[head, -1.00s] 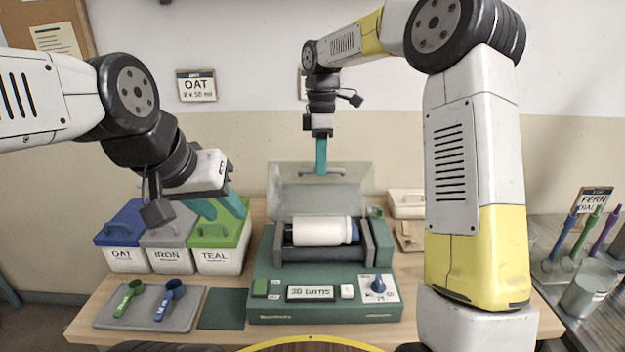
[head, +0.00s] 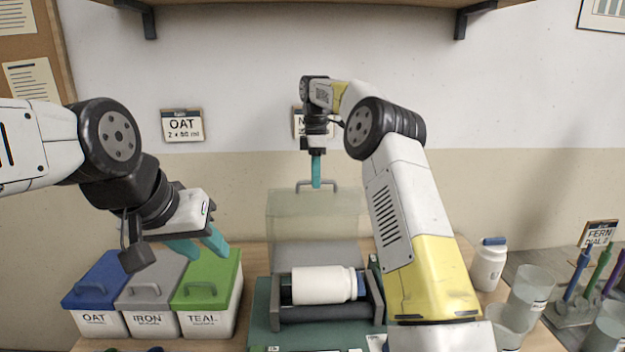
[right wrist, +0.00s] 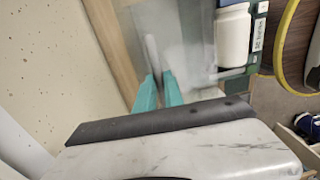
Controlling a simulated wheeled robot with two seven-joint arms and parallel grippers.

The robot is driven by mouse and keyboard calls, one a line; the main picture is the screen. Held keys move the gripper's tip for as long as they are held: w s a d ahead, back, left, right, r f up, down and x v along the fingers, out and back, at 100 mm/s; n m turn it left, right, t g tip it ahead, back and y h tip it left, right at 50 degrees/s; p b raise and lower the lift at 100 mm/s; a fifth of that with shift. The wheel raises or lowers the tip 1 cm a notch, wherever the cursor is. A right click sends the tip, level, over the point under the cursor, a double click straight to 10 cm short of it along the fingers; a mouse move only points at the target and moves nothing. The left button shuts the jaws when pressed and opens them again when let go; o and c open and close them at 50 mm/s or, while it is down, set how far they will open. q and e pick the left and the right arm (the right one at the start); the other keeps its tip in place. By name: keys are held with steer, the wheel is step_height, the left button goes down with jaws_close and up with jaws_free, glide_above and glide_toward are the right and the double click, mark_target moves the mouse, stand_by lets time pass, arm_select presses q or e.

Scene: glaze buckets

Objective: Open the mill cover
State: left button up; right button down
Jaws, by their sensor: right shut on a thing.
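The mill (head: 262,320) is a green machine at the centre bottom of the head view, partly cut off by the frame. Its see-through cover (head: 315,228) stands raised, roughly upright, at the back of the mill. My right gripper (head: 316,183) is shut on the cover's grey handle (head: 332,184) at the top edge. In the right wrist view, the teal fingers (right wrist: 158,88) meet the handle, and the cover (right wrist: 190,40) shows blurred beyond. A white jar (head: 322,285) lies on its side on the mill's rollers. My left gripper (head: 206,250) is open and empty above the bins.
Lidded bins stand left of the mill: blue OAT (head: 98,290), grey IRON (head: 150,295) and green TEAL (head: 208,290). Right are a white bottle (head: 488,265), clear beakers (head: 530,290) and coloured scoops (head: 580,275). A shelf (head: 310,3) hangs above.

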steer(key=shift+w+d+f, duration=0.1)
steer(key=shift+w+f, duration=0.1)
steer(key=shift+w, duration=0.45)
steer(key=c, duration=1.5)
jaws_free()
steer(key=shift+o, duration=0.2)
steer(key=shift+r, duration=0.15)
steer(key=shift+r, duration=1.75)
steer(key=s+a+r, duration=0.1)
steer(key=s, duration=1.5)
steer(key=shift+a+r, duration=0.15)
steer(key=shift+a, duration=0.05)
steer(key=shift+s, duration=0.1)
